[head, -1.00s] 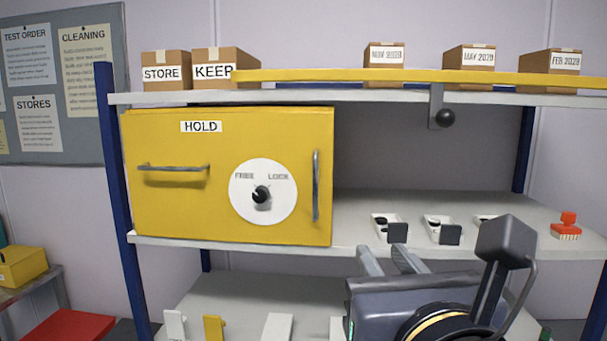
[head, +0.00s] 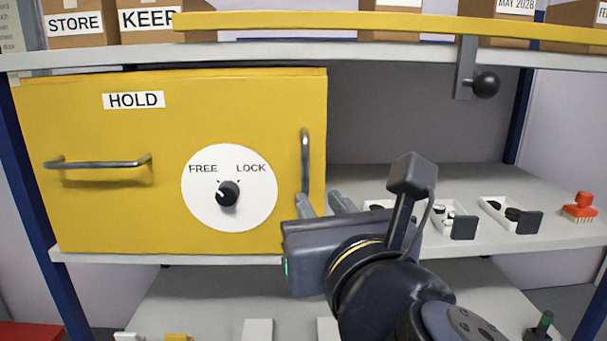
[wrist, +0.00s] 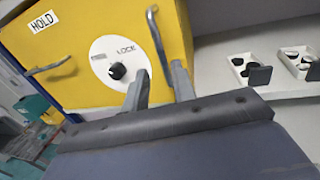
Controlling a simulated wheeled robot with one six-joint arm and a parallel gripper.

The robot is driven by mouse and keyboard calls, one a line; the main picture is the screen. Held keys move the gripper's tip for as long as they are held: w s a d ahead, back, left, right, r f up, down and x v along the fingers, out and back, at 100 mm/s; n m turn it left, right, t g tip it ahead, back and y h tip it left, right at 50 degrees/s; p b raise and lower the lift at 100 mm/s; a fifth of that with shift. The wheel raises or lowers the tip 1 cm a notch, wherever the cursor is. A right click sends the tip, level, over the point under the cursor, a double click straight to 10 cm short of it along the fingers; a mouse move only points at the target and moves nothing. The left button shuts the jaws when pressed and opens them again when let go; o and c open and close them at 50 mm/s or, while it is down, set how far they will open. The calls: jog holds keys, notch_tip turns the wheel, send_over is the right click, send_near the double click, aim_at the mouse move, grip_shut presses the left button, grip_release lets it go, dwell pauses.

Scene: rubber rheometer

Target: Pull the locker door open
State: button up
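The yellow locker (head: 75,215), labelled HOLD, stands on the shelf, its door shut. The door has a vertical grey bar handle (head: 305,158) near its right edge and a horizontal one (head: 98,163) at the left. A black knob (head: 228,194) sits on a white FREE/LOCK dial; its light mark seems to point up-left, toward FREE. My gripper (head: 320,198) is open and empty, just below and right of the vertical handle. In the wrist view, the vertical handle (wrist: 158,42) appears between and beyond the fingertips (wrist: 158,78); contact is not visible.
Small white trays (head: 510,213) with dark parts and a red brush-like item (head: 580,207) stand on the shelf to the right. A black ball on a bracket (head: 486,85) hangs from the upper shelf. A yellow bar (head: 400,25) runs along that shelf.

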aim_at(306, 181)
jog(key=shift+w+a+p, duration=0.2)
jog(key=shift+w+p, duration=0.05)
jog(key=shift+w, duration=1.2)
jog(key=shift+w+a+p, duration=0.25)
jog(key=shift+w, duration=1.2)
jog(key=shift+w+a+p, duration=0.2)
jog(key=shift+w+p, duration=0.05)
jog(key=shift+w, duration=1.2)
grip_shut()
